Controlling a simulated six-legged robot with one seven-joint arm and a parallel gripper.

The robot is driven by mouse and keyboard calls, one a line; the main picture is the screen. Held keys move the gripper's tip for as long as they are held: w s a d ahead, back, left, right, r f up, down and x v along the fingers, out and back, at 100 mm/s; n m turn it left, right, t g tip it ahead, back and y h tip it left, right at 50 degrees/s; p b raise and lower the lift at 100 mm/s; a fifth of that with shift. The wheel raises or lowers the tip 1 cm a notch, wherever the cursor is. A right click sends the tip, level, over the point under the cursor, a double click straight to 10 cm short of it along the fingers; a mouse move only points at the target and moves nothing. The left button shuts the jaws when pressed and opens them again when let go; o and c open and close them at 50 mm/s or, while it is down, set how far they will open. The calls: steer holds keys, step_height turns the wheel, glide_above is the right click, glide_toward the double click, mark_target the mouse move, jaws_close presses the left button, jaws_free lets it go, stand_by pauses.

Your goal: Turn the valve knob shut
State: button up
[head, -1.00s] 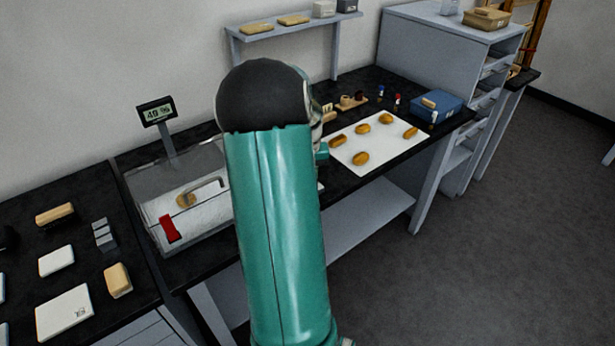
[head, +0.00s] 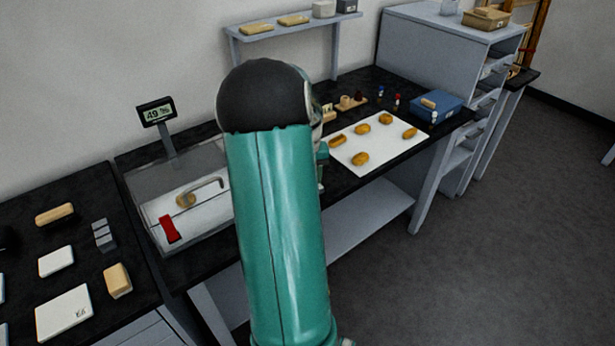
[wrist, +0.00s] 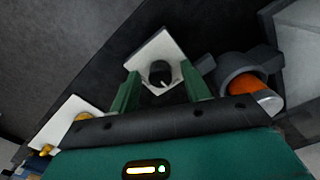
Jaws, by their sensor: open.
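A round black knob (wrist: 160,73) with a pale pointer mark sits on a white square plate (wrist: 150,52) in the wrist view. I take it to be the valve knob. My gripper (wrist: 160,80) is open, with one green finger on each side of the knob in the picture. I cannot tell whether the fingers touch it or how far they are above it. In the head view my own arm hides the knob and most of the gripper.
An orange cylinder (wrist: 258,95) in a grey clamp (wrist: 238,66) stands close to the right finger. A white board (head: 378,146) with several tan pieces lies on the black bench. A clear-lidded box (head: 165,205) with a display (head: 157,112) is left of my arm.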

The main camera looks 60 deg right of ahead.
step_height(320, 180, up, 14)
stand_by(0.5)
steer(key=shift+f, duration=0.1)
